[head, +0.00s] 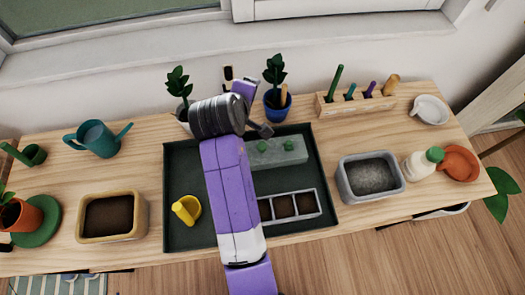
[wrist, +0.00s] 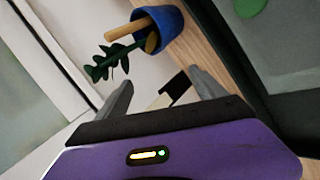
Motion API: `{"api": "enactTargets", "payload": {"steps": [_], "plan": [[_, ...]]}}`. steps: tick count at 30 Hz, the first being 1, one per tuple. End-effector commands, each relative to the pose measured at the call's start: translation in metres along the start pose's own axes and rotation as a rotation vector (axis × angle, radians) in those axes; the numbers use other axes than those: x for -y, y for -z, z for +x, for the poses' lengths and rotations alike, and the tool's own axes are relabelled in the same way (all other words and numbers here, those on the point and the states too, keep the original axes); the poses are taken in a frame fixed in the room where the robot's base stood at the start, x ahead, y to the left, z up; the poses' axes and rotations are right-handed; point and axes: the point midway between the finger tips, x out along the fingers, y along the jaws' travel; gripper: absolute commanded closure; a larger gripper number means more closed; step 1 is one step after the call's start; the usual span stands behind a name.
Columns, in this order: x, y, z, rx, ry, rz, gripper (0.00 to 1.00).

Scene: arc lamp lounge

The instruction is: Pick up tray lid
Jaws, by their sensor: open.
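The tray lid (head: 268,157) is a pale grey, box-like cover with two green knobs. It lies at the back right of a dark green work tray (head: 186,233), and my arm hides its left end. In the wrist view, a grey surface with a green round spot, seemingly the lid (wrist: 284,40), shows at the upper right. My gripper (wrist: 160,82) is open, its two grey fingers apart and off to the side of the lid. In the head view my arm partly hides the gripper. A seed tray (head: 318,203) with soil cells sits in front of the lid.
A blue plant pot (head: 277,106) stands behind the work tray and shows close to my fingers in the wrist view (wrist: 170,22). A tool rack (head: 345,107) is at the back. A grey gravel tub (head: 345,187) stands right, a yellow scoop (head: 185,211) left.

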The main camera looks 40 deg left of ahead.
Motion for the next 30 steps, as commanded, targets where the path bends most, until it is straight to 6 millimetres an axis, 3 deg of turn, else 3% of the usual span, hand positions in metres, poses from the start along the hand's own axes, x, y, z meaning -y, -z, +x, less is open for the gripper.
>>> {"api": "enactTargets", "payload": {"steps": [1, 4, 10, 16, 30], "plan": [[0.002, 0.016, -0.005, 0.034, 0.064, -0.078, 0.2], [0.022, 0.017, -0.014, 0.13, 0.232, -0.257, 0.2], [0.073, -0.022, -0.033, 0.263, 0.535, -0.518, 0.2], [0.094, -0.042, -0.049, 0.285, 0.682, -0.656, 0.2], [0.114, -0.065, -0.012, 0.279, 0.691, -0.673, 0.2]]}}
